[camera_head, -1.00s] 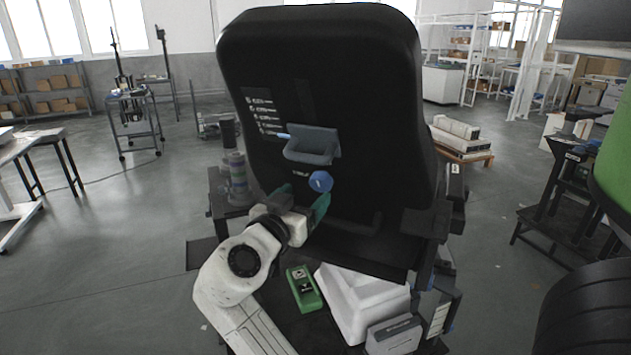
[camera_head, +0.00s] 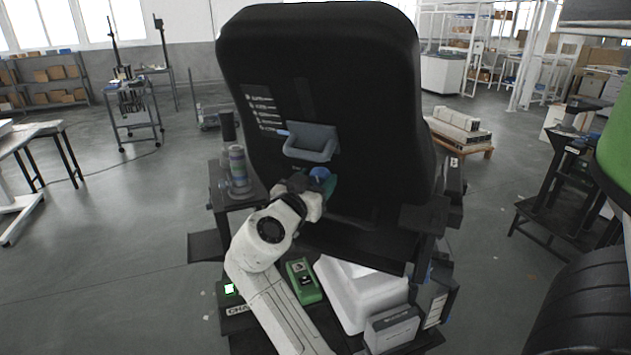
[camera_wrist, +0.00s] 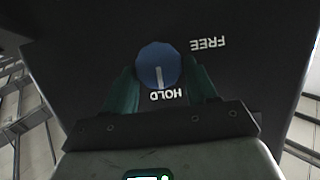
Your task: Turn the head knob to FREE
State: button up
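The head knob (camera_head: 320,172) is a round blue knob on the black upright panel (camera_head: 370,110), below a grey handle. In the wrist view the knob (camera_wrist: 159,65) has a white pointer line aimed at the word HOLD (camera_wrist: 165,95). The word FREE (camera_wrist: 208,44) stands to the upper right of the knob. My gripper (camera_wrist: 161,78) has its green fingers on either side of the knob, with what look like small gaps. Whether either finger touches it is hard to tell. In the head view my gripper (camera_head: 318,184) partly covers the knob.
The grey handle (camera_head: 312,145) juts out just above the knob. Below are a green box (camera_head: 303,281), a white bin (camera_head: 362,290) and a grey box (camera_head: 392,329). A side shelf with a striped cylinder (camera_head: 238,168) stands left of the panel.

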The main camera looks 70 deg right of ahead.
jog(key=c, duration=0.6)
jog(key=shift+g, duration=0.3)
jog(key=n+g+b, duration=0.2)
jog(key=g, duration=0.1)
jog(key=shift+w+f, duration=0.2)
jog(key=shift+w, duration=0.2)
jog(key=n+g+b, duration=0.1)
jog(key=g, duration=0.1)
jog(key=n+g+b, duration=0.1)
jog(key=shift+w+d+f+n+g+b, duration=0.2)
jog(key=shift+w+n+g+b, duration=0.1)
jog(key=shift+g, duration=0.1)
jog(key=n+g, duration=0.1)
jog(key=n+g+b, duration=0.2)
jog(key=n, duration=0.1)
jog(key=shift+w+d+f+h, duration=0.15)
jog(key=shift+d+f+h, duration=0.05)
jog(key=shift+f+h, duration=0.15)
jog(key=n+g, duration=0.1)
jog(key=n, duration=0.1)
jog(key=n+g+h, duration=0.1)
jog(key=n, duration=0.1)
jog(key=shift+d+f+b, duration=0.15)
jog(key=shift+f+b, duration=0.15)
jog(key=shift+b, duration=0.05)
jog(key=shift+g+h, duration=0.25)
jog(key=shift+g, duration=0.05)
jog(key=shift+c, duration=0.2)
jog(key=o, duration=1)
